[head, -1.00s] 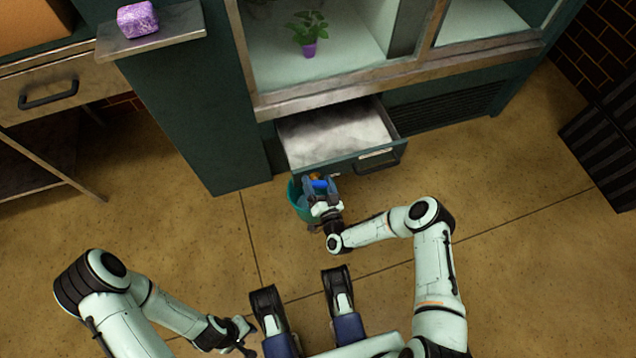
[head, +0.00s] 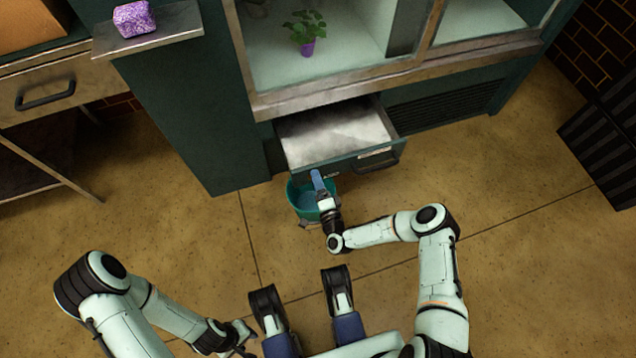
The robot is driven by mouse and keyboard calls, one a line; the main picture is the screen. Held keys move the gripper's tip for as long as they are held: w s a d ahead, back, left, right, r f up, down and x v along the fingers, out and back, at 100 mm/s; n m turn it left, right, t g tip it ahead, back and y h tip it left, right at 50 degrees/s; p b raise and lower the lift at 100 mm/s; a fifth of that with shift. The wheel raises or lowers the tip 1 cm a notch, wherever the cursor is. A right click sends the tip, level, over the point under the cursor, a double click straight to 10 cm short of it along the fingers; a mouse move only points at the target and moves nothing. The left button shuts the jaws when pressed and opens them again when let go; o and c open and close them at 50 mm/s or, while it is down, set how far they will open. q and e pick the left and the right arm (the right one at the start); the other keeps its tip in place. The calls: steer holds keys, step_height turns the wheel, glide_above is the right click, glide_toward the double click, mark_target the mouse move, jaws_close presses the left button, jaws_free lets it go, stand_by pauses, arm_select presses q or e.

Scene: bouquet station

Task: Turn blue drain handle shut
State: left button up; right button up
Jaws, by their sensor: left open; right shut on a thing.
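The blue drain handle (head: 317,180) shows at the front of the open drawer (head: 338,172), just above a teal bucket (head: 295,194). My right gripper (head: 320,186) is at the handle and shut on it; the wrist hides part of the grip. The bucket stands on the floor under the drawer front and holds what looks like bluish water. My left gripper (head: 243,342) is open and empty at the lower left, low and far from the handle.
The drawer is pulled out under a glass-fronted cabinet with a potted plant (head: 305,32) inside. A purple block (head: 133,19) lies on a shelf (head: 150,32) at the upper left. A dark ribbed bin (head: 606,138) stands at the right. The floor between is clear.

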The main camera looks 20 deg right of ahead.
steer(key=shift+m, duration=0.6)
arm_select(q)
steer(key=shift+s, duration=0.1)
arm_select(e)
steer(key=o, duration=0.9)
arm_select(q)
steer(key=shift+s, duration=0.1)
arm_select(e)
steer(key=shift+s, duration=0.1)
